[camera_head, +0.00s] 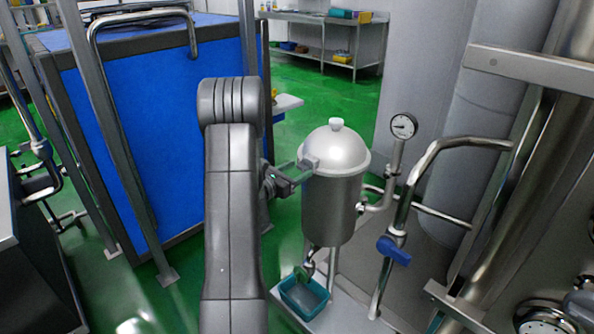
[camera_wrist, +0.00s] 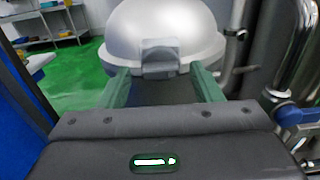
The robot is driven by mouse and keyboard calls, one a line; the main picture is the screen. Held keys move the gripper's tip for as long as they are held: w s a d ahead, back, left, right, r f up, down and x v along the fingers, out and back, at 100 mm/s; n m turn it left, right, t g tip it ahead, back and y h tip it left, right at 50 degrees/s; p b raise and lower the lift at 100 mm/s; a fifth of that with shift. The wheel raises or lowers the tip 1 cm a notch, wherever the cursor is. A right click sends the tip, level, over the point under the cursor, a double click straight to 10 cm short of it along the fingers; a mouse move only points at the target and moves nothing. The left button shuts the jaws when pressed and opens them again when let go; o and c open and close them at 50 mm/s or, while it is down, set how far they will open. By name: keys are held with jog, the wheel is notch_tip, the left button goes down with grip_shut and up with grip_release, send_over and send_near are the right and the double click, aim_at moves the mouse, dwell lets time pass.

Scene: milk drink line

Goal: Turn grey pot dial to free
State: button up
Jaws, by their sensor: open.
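The grey pot (camera_head: 332,208) stands upright right of centre in the head view, with a domed lid and a pale knob on top. A small grey block (camera_head: 309,163), which may be the dial, sits at the lid's rim on the side facing my gripper. In the wrist view this block (camera_wrist: 160,58) is in the middle, in front of the dome (camera_wrist: 165,25). My gripper (camera_wrist: 161,88) is open, its two green fingers on either side of the block and apart from it sideways. In the head view my gripper (camera_head: 296,178) is close beside the pot. No dial markings are readable.
A round gauge (camera_head: 404,125) and pipes stand right of the pot. A blue-handled valve (camera_head: 393,250) is lower right. A teal bin (camera_head: 304,297) sits below the pot's spout. A large blue cabinet (camera_head: 130,130) is at left. Green floor is open behind.

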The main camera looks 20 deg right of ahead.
jog(key=shift+w+d, duration=0.1)
jog(key=shift+d, duration=0.2)
jog(key=c, duration=1)
